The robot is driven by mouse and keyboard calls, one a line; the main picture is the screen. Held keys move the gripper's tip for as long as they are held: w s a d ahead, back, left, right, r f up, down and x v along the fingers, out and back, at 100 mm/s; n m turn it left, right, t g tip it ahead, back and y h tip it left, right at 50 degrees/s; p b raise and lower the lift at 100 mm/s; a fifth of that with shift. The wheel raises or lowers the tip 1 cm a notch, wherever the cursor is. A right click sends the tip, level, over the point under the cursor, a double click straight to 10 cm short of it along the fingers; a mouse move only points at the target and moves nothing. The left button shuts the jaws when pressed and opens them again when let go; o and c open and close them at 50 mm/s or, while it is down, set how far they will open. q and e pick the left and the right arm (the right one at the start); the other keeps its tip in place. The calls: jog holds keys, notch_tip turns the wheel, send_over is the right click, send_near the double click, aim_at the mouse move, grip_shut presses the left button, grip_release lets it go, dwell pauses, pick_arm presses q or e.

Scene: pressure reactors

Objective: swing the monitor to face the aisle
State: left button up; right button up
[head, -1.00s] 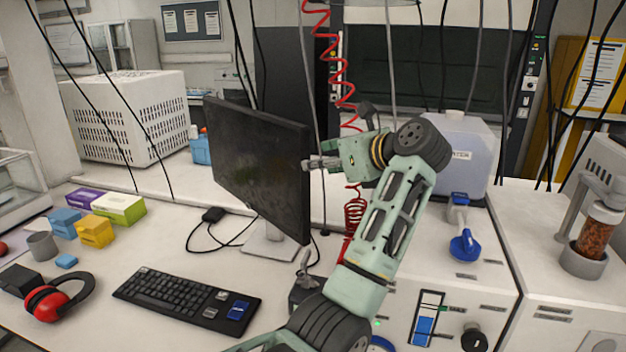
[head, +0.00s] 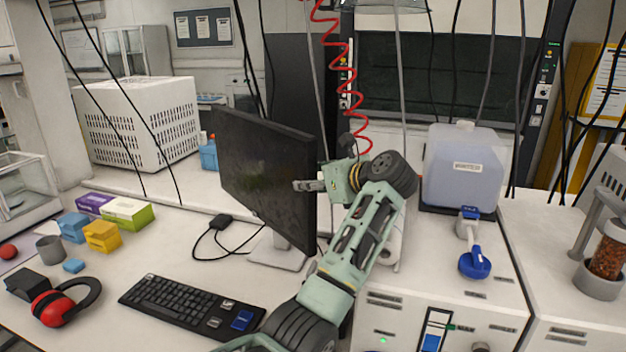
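The black monitor (head: 262,165) stands on a pale stand (head: 278,254) on the bench, its dark screen turned obliquely towards the keyboard side. My arm hides the bench right of the stand.
A keyboard (head: 190,306), red ear muffs (head: 52,306) and small boxes (head: 103,236) lie to the left. A cable (head: 207,243) lies beside the stand. A red coiled hose (head: 352,75) hangs behind the monitor. A large clear container (head: 465,170) stands right of my arm.

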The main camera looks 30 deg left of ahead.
pick_arm(q)
jog(key=shift+s, duration=0.1)
jog(key=shift+c, duration=0.3)
grip_shut()
